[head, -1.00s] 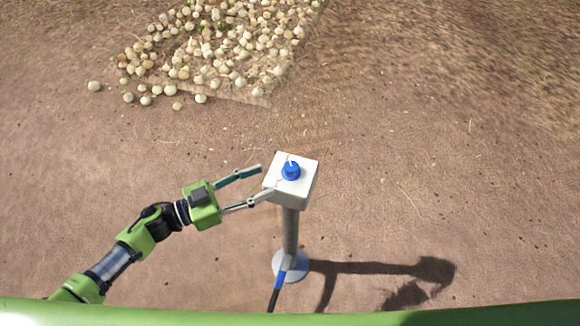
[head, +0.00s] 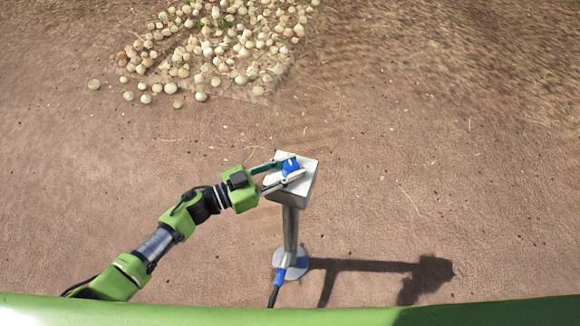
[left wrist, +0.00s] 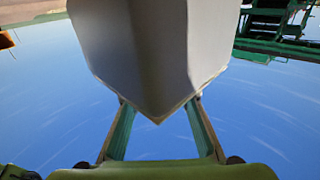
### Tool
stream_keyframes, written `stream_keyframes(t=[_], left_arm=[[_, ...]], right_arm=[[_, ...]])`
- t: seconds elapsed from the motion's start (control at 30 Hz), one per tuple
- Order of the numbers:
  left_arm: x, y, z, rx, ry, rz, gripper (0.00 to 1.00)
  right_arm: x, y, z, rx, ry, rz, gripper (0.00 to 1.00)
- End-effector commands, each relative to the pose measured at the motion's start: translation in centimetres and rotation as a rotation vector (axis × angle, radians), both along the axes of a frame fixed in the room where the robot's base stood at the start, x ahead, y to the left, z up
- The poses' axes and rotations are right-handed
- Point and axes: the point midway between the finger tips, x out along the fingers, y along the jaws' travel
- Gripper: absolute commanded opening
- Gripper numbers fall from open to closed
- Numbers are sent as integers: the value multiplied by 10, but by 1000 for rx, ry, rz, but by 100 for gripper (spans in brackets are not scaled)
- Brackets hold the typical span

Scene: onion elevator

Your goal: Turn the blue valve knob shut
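The blue valve knob (head: 290,165) sits on top of a white box (head: 294,192), which stands on a grey post. My left gripper (head: 299,166) has one finger on each side of the knob. Its fingers look drawn in to about the knob's width, and the near finger covers part of the knob. In the left wrist view, the box (left wrist: 143,50) fills the middle and the fingers of my left gripper (left wrist: 158,112) run behind it. The knob and fingertips are hidden there. My right gripper is not in view.
The post (head: 290,230) stands on a round base (head: 291,263) with a blue-ended hose (head: 279,277). A pile of onions (head: 220,50) lies on the ground at the back. The dirt to the right is clear apart from shadows.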

Motion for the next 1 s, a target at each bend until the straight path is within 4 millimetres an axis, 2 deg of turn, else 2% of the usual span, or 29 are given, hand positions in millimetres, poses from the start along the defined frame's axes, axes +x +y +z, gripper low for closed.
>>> stream_keyframes(t=[0.27,0.47,0.73,1.0], left_arm=[[0,0,1,0,1,8,4],[-1,-1,3,-2,2,68,4],[-3,-2,3,-5,8,255,4],[-2,-2,0,-7,8,462,4]], right_arm=[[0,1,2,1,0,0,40],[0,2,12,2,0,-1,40],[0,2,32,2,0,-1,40],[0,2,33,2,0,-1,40]])
